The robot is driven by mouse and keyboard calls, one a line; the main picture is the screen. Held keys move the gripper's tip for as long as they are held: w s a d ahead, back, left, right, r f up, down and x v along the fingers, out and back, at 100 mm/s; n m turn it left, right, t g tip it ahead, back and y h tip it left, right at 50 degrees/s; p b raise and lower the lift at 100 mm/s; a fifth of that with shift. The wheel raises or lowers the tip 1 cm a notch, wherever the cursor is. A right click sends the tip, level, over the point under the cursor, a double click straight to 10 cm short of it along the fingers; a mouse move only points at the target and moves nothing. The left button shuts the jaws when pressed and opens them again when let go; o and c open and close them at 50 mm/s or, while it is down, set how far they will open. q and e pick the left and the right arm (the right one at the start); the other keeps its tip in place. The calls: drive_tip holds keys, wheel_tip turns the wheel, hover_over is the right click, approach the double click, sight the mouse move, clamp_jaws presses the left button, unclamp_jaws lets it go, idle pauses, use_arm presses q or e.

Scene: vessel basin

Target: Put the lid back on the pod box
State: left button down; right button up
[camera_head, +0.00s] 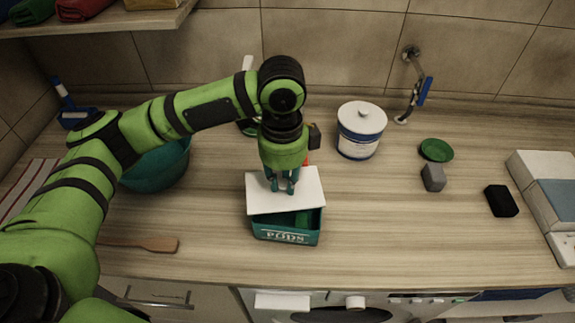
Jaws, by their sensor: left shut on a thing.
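The pod box (285,238) is a teal box with white "PODS" lettering on its front, standing on the counter near the front edge. The lid (306,196) is a flat white plate above the box. It covers the back part, and an open strip along the front shows dark and green contents. My left gripper (283,187) points down and is shut on the lid near its middle; the exact grip is partly hidden by the fingers. I cannot tell whether the lid touches the rim. My right gripper is not in view.
A white lidded canister (358,138) stands behind right of the box. A teal basin (160,168) stands at left and a wooden spatula (150,243) lies in front of it. A green dish (436,150), a grey block (433,178) and a black block (501,201) lie at right.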

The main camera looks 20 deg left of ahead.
use_arm(q)
drive_tip(key=shift+w+d+r+m, duration=0.1)
drive_tip(key=shift+d+r+m, duration=0.1)
drive_tip(key=shift+m, duration=0.4)
drive_tip(key=shift+w+d+r+m, duration=0.1)
drive_tip(key=shift+d+r+m, duration=0.1)
drive_tip(key=shift+m, duration=0.8)
wheel_tip(320, 180, down, 4)
drive_tip(key=b, duration=0.5)
drive_tip(key=shift+f, duration=0.2)
drive_tip(key=shift+f+b, duration=0.35)
drive_tip(key=shift+f, duration=0.75)
drive_tip(key=shift+f+p, duration=0.15)
drive_tip(key=shift+p, duration=0.9)
drive_tip(key=shift+f+p, duration=0.35)
drive_tip(key=shift+p, duration=0.6)
idle(0.5)
drive_tip(key=c, duration=0.5)
unclamp_jaws()
drive_tip(key=shift+c, duration=0.2)
